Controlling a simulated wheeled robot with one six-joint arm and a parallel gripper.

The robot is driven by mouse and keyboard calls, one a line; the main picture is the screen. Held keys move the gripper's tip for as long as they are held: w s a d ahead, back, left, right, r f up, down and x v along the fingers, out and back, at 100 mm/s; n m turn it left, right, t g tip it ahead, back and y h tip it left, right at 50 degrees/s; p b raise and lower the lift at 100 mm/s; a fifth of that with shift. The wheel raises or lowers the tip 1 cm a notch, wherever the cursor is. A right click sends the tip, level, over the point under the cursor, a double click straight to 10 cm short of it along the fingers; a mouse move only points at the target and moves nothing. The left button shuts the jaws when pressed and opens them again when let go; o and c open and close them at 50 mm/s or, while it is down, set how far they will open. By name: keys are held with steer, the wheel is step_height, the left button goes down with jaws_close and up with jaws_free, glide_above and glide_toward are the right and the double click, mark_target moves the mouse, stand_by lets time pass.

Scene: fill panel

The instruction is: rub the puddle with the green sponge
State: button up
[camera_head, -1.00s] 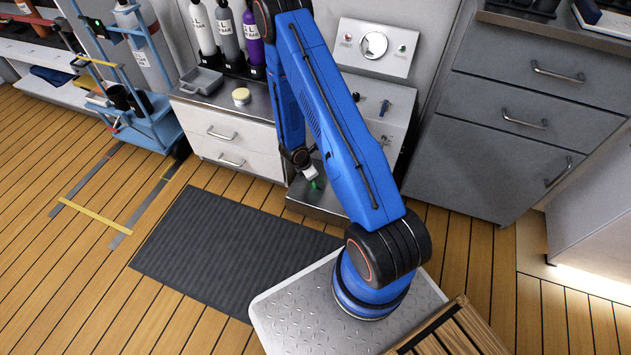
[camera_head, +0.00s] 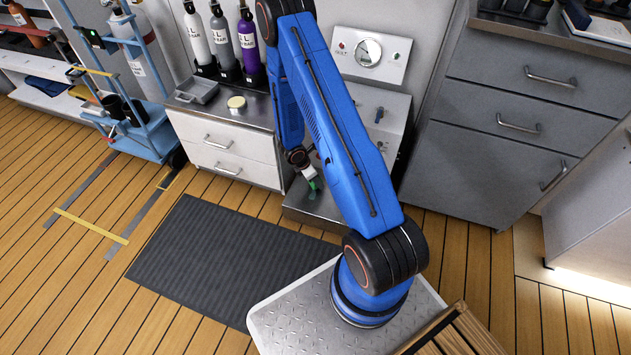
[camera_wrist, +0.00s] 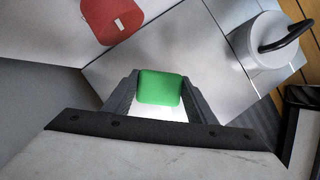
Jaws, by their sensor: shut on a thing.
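My gripper (camera_head: 311,183) is low over the metal step at the foot of the fill panel, in the middle of the head view. It is shut on the green sponge (camera_wrist: 160,87), which sits between both fingers in the wrist view. In the head view only a small green part of the sponge (camera_head: 313,190) shows below the white gripper body. I cannot tell whether the sponge touches the metal step (camera_head: 310,210). I cannot make out the puddle in either view; my blue arm covers part of the step.
The fill panel (camera_head: 345,50) with a round gauge stands behind my arm. Several bottles and a grey tray (camera_head: 197,90) are on the counter to the left. Grey drawers (camera_head: 500,125) stand at right. A dark mat (camera_head: 215,255) lies on the floor.

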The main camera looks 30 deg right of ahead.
steer(key=shift+r, duration=2.2)
steer(key=shift+r, duration=1.5)
